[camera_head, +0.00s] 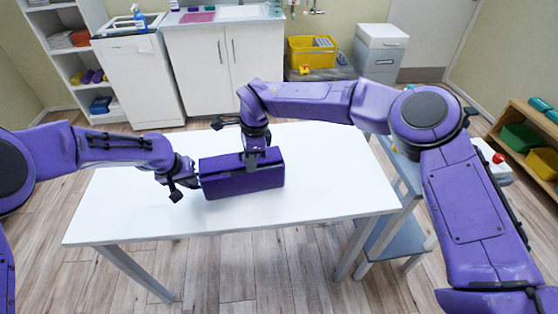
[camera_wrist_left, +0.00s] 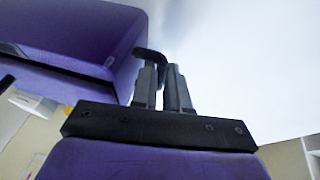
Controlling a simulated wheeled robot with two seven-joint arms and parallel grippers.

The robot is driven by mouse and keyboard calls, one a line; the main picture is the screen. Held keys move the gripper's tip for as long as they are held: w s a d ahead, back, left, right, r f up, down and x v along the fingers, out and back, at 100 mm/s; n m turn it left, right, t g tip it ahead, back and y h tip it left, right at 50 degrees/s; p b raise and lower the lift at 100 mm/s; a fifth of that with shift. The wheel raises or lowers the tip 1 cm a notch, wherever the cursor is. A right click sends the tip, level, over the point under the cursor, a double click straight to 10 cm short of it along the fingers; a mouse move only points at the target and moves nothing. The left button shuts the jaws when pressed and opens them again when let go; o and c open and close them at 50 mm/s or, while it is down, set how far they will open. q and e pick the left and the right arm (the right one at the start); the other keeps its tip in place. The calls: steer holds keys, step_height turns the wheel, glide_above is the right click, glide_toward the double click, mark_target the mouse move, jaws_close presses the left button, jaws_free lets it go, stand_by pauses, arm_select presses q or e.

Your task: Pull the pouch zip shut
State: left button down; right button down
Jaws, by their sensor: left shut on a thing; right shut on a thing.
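The purple pouch (camera_head: 240,183) is a boxy shape lying on the white table (camera_head: 310,190). My left gripper (camera_head: 196,183) is at the pouch's left end, shut on a dark tab. In the left wrist view, its fingers (camera_wrist_left: 162,85) close around this dark, curved tab (camera_wrist_left: 148,53), with the purple pouch (camera_wrist_left: 75,40) at upper left. My right gripper (camera_head: 252,163) points down onto the pouch's top, right of its middle. It is shut on the zip pull, which the fingers mostly hide. The zip's line along the top is too small to make out.
The table is otherwise bare, with free room right of the pouch. A blue-grey shelf trolley (camera_head: 392,235) stands against the table's right side. Behind are white cabinets (camera_head: 228,62), a yellow bin (camera_head: 311,53) and a grey-white lidded bin (camera_head: 379,50).

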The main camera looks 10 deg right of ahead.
arm_select(q)
steer(key=shift+s+f, duration=0.1)
arm_select(e)
steer(key=shift+a, duration=2.25)
steer(key=c, duration=1)
jaws_free()
steer(key=shift+c, duration=0.2)
step_height(320, 180, up, 8)
arm_select(q)
steer(key=c, duration=1.2)
jaws_free()
arm_select(e)
steer(key=shift+a, duration=0.1)
